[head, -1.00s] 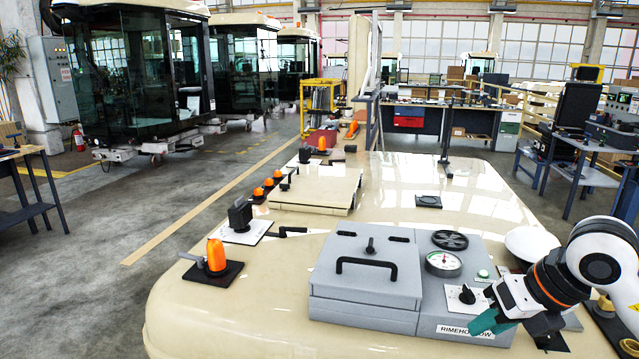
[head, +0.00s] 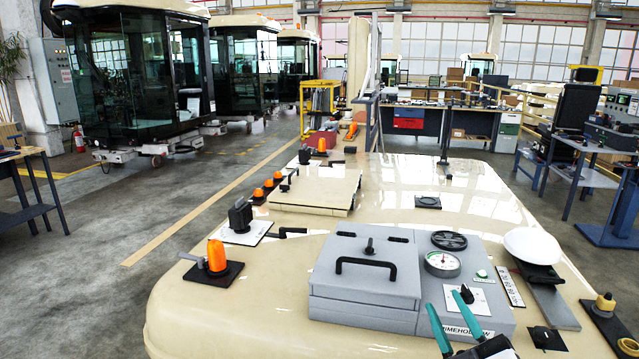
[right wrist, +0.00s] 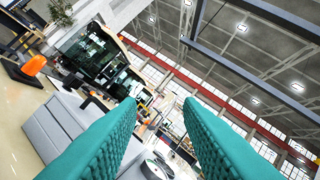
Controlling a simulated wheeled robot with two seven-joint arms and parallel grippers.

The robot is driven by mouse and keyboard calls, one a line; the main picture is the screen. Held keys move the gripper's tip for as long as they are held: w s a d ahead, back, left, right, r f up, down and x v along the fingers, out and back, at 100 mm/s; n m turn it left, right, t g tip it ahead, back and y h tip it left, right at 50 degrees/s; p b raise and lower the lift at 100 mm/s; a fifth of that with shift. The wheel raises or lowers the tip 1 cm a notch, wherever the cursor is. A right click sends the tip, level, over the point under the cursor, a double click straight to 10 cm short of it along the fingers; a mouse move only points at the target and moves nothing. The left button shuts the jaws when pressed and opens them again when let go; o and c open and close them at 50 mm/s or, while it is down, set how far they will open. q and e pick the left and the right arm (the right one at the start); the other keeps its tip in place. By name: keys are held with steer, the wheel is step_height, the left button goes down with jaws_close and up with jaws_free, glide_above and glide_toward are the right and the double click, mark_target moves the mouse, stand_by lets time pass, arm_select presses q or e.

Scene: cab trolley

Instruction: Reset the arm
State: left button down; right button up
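My right gripper (head: 452,322) shows at the bottom edge of the head view, in front of the grey box's labelled front. Its two teal fingers stand apart with nothing between them. In the right wrist view the teal fingers (right wrist: 162,120) are also spread and empty, pointing past the grey box (right wrist: 45,130) toward the hall and roof. The rest of my right arm is out of the head view. My left gripper is not in view.
The cream trolley top (head: 260,325) carries a grey box (head: 365,290) with a black handle, a gauge (head: 442,263), a handwheel (head: 449,240), a white dome (head: 532,246) and an orange beacon (head: 217,256). A dark-topped workbench (head: 25,152) stands at left.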

steer(key=s+d+f+m+g+h, duration=0.2)
steer(key=s+f+m+g+h, duration=0.15)
steer(key=f, duration=0.55)
steer(key=s+d+f+m+g+h, duration=0.25)
steer(key=f+m+g, duration=0.2)
steer(key=f, duration=0.45)
steer(key=s+a+f+g+y, duration=0.1)
steer(key=s+a+f+g, duration=0.1)
steer(key=s+f+g, duration=0.55)
steer(key=s+a+f+g+y, duration=0.1)
steer(key=s+f+g, duration=0.3)
steer(key=s, duration=0.6)
step_height(320, 180, down, 28)
steer(key=s, duration=0.1)
steer(key=s+d+f+g, duration=0.1)
steer(key=s+d+f, duration=0.2)
steer(key=s+f, duration=1.2)
steer(key=shift+s, duration=0.45)
